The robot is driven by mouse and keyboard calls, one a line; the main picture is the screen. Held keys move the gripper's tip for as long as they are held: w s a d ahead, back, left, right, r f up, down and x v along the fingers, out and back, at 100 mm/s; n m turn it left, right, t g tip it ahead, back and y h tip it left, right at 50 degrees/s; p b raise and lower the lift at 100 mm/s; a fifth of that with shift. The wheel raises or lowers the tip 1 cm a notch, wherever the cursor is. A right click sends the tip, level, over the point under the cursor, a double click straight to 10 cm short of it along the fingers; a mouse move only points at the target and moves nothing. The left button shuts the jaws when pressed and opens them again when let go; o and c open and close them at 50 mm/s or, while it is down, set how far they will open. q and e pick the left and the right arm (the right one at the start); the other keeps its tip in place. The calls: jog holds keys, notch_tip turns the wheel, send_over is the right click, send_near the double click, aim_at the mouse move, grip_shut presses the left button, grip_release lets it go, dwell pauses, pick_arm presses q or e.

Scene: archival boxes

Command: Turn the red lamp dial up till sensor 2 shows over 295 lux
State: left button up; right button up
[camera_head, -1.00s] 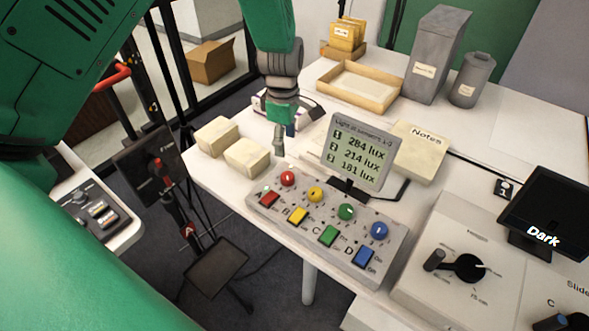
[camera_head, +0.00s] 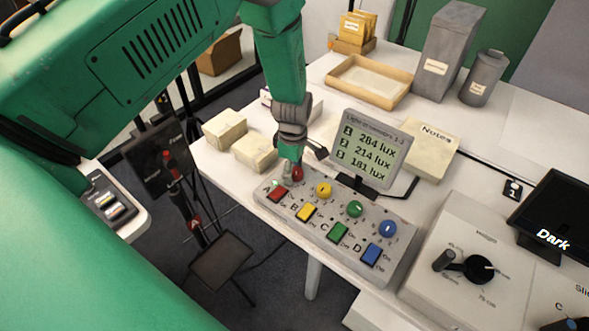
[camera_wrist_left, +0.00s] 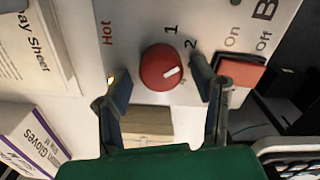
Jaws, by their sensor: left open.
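The red lamp dial (camera_head: 297,174) sits at the far left end of the grey control panel (camera_head: 400,237). In the left wrist view the red dial (camera_wrist_left: 162,68) is round, with its white mark toward the right, near the printed 2. My left gripper (camera_head: 291,166) is at this dial; in the wrist view the open gripper (camera_wrist_left: 157,82) has a finger on each side of it, with gaps between. The sensor display (camera_head: 367,150) reads 284, 214 and 181 lux from top to bottom; the middle row is 214. My right gripper is not in view.
A red switch (camera_head: 278,194) lies close to the dial; it also shows in the wrist view (camera_wrist_left: 240,70). Yellow (camera_head: 324,190), green (camera_head: 354,209) and blue (camera_head: 387,229) dials follow along the panel. Two pale blocks (camera_head: 255,152) lie behind it on the left.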

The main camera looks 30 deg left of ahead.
pick_arm(q)
jog(key=c, duration=1)
jog(key=shift+d+r, duration=0.15)
jog(key=shift+d, duration=0.15)
jog(key=shift+c, duration=0.5)
jog(key=shift+d+r, duration=0.1)
jog(key=shift+d, duration=0.3)
jog(key=shift+c, duration=0.2)
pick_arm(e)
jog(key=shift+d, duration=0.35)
pick_arm(q)
jog(key=shift+a, duration=0.15)
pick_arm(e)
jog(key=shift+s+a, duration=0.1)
